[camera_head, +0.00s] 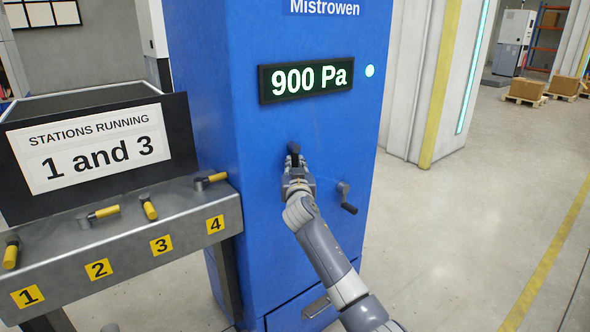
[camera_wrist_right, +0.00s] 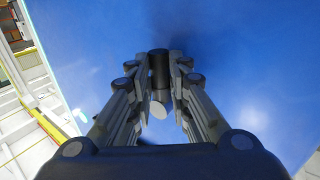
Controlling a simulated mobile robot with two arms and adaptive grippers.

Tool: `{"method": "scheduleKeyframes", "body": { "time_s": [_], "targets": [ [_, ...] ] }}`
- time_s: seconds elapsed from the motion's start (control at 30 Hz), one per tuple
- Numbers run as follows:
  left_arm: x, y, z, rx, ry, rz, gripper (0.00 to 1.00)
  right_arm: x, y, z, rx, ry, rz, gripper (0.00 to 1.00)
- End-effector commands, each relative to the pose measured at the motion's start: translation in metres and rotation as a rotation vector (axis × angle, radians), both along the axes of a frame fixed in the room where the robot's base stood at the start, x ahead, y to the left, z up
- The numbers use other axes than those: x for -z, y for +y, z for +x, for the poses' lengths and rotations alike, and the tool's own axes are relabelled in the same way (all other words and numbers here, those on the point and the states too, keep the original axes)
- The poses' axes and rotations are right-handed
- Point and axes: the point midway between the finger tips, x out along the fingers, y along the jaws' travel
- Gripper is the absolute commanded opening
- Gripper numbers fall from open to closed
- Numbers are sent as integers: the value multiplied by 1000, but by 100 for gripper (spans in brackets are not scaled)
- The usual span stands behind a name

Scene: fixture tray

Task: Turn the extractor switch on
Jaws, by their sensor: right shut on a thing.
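The blue extractor cabinet (camera_head: 225,90) stands in the middle of the head view, with a lit display (camera_head: 308,79) reading 900 Pa. My right gripper (camera_head: 295,160) is at the cabinet's front, below the display. It is shut on a dark knob (camera_head: 293,148), the switch; in the right wrist view the black switch (camera_wrist_right: 159,68) sits between both fingers of the gripper (camera_wrist_right: 160,85). A pale round end shows below it. The fingers hide part of the switch, so its full shape and setting cannot be told. My left gripper is not in view.
A dark crank handle (camera_head: 346,197) sticks out to the right of my right gripper. At left, a metal bench (camera_head: 130,250) carries several yellow-handled valves numbered 1 to 4. A sign (camera_head: 92,148) reads "Stations running 1 and 3". A round light (camera_head: 369,71) glows beside the display.

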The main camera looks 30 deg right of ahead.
Motion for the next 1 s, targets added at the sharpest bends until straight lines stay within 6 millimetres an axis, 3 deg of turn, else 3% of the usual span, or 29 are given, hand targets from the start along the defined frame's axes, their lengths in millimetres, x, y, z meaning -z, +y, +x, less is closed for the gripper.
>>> {"method": "scheduleKeyframes", "body": {
  "time_s": [0.13, 0.17, 0.2, 0.67, 1.0],
  "targets": [
    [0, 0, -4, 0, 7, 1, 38, -1, -1, 0, 1, 0, -6, 0],
    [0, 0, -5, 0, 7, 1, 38, -1, -1, 0, 1, 0, -6, 20],
    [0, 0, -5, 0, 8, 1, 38, -2, -1, 0, 1, 0, -6, 26],
    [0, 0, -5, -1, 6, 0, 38, 0, 4, -6, -1, -1, -2, 26],
    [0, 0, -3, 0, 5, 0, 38, 1, 30, -54, -1, 0, -2, 26]
  ]
}}
